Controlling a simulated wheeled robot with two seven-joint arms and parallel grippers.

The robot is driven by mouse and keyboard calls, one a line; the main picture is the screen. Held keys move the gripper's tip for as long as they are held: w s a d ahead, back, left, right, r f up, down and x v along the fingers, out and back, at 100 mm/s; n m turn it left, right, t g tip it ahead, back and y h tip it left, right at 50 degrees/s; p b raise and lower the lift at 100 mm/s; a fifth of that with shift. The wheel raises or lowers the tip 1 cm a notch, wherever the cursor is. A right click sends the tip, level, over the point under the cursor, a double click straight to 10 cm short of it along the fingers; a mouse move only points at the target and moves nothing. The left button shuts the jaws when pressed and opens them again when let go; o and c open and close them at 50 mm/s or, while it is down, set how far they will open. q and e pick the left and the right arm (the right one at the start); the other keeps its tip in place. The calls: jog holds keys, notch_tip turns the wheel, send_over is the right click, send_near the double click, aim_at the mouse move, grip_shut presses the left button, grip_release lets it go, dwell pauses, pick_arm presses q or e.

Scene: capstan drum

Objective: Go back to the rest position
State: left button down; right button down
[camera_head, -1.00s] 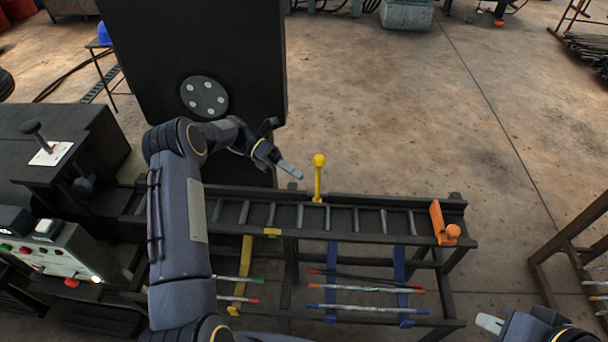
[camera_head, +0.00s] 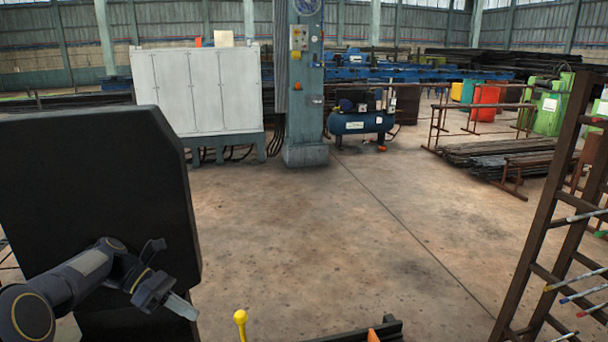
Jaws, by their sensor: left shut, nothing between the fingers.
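My left gripper (camera_head: 168,296) is at the lower left, in front of a large black machine housing (camera_head: 95,180). It is shut and empty, its pale fingertips pointing right and down. A lever with a yellow knob (camera_head: 241,317) stands to the right of the gripper, apart from it. The top of an orange part (camera_head: 373,335) shows at the bottom edge, by the end of a dark rail (camera_head: 388,329). Most of the rail bench is below the picture. My right gripper is not in view.
A brown rack (camera_head: 545,215) with coloured rods stands close at the right. Open concrete floor (camera_head: 310,225) lies ahead. Farther back are a grey cabinet (camera_head: 197,90), a blue-grey column (camera_head: 305,90), a blue compressor (camera_head: 360,122) and stacked bars (camera_head: 490,150).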

pick_arm(q)
jog(key=s+d+r+m+t+y, duration=0.2)
jog(key=s+r+m, duration=0.25)
jog(key=s, duration=0.35)
jog(key=s+d+r+m+t+y, duration=0.25)
jog(key=s+m, duration=0.35)
jog(key=s, duration=0.3)
jog(key=s+f+m+t+y, duration=0.1)
jog(key=s+f+m, duration=0.1)
jog(key=s+m, duration=0.3)
jog(key=s+d+f+m+t+y, duration=0.1)
jog(key=s+f+m+t+y, duration=0.1)
jog(key=s+m, duration=0.3)
jog(key=shift+s+d+f, duration=0.25)
jog(key=shift+s+f, duration=0.5)
jog(key=shift+s, duration=0.15)
